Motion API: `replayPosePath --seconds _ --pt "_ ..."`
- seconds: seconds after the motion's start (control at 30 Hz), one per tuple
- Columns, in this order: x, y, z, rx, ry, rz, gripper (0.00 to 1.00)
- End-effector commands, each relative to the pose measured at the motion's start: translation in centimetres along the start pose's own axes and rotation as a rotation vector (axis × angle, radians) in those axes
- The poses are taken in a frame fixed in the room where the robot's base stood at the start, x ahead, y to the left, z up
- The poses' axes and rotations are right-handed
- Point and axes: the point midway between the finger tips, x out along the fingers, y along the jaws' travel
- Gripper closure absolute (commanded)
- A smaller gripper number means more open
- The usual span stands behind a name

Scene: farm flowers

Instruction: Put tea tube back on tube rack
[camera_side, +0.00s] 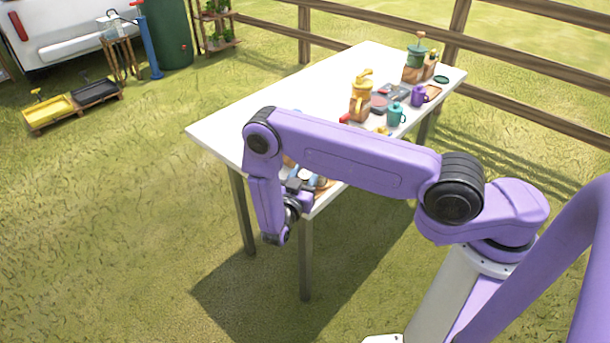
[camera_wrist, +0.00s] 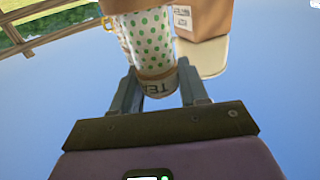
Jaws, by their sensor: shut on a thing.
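The tea tube (camera_wrist: 152,45) is white with green dots and has a grey band with dark lettering, partly readable as "TE". In the wrist view it sits between the two fingers of my gripper (camera_wrist: 160,88), which is shut on it near the lettered end. A brown wooden block (camera_wrist: 205,18) with a small white label stands close beside and behind the tube. I cannot tell whether it is the tube rack, or whether the tube touches it. In the side view my gripper (camera_side: 298,187) is at the table's near edge, and my arm hides the tube.
The white table (camera_side: 225,120) carries a wooden jug (camera_side: 361,98), a teal cup (camera_side: 396,115), a purple mug (camera_side: 418,96) and a green-topped grinder (camera_side: 415,62) toward its far right. Its left part is clear. A pale rounded board (camera_wrist: 208,62) lies beside the tube.

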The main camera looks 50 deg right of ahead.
Motion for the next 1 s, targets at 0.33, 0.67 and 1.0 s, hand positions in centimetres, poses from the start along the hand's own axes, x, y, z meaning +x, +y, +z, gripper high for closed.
replayPosePath --seconds 0.33,0.67,1.0 --pt "0.0 0.0 0.2 0.0 0.0 0.0 0.31" --pt "-0.9 -0.1 0.0 0.0 0.0 -0.003 0.31" --pt "-7.4 -0.1 0.0 0.001 -0.001 -0.006 0.31"
